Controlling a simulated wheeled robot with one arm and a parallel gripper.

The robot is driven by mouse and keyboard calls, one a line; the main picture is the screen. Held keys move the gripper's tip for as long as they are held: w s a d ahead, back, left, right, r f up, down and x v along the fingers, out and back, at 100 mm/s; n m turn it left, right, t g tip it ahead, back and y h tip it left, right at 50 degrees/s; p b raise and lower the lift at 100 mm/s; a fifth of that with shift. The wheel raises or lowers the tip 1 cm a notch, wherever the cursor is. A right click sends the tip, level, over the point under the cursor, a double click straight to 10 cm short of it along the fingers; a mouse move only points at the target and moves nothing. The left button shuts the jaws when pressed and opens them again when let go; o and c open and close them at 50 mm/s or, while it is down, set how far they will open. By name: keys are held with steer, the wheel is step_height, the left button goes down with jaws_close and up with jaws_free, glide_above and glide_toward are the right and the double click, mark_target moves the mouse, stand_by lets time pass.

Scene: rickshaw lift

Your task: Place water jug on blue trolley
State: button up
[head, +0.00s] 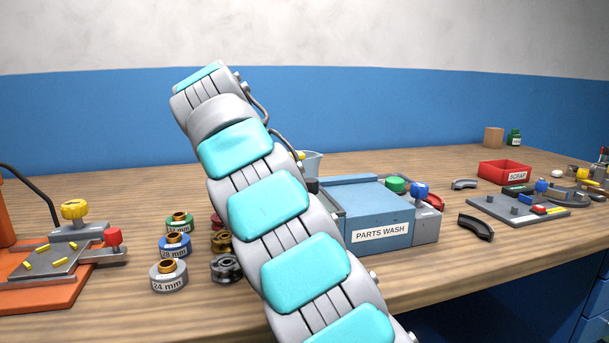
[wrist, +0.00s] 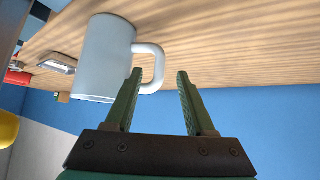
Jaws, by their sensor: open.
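The water jug is a pale grey-white vessel (wrist: 103,57) with a looped handle, seen in the wrist view at upper left. In the head view a pale jug (head: 313,159) shows behind my arm, mostly hidden. My gripper (wrist: 160,72) is open, its two green fingers pointing toward the handle side. The left fingertip overlaps the handle in the picture, and the handle's outer curve shows between the fingertips. I cannot tell whether they touch. In the head view my arm hides the gripper. I cannot make out a blue trolley.
A blue PARTS WASH box (head: 370,208) stands in front of the jug on the wooden bench (head: 300,300). Labelled ring stacks (head: 170,245) and an orange fixture (head: 60,285) are at left. A red SCRAP tray (head: 505,173) and tools are at right.

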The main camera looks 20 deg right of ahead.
steer(key=shift+w+d+f, duration=0.3)
steer(key=shift+w+f, duration=0.05)
steer(key=shift+w, duration=0.05)
steer(key=x, duration=0.7)
steer(key=shift+p, duration=0.3)
steer(key=shift+a+r, duration=0.1)
jaws_close()
stand_by(0.8)
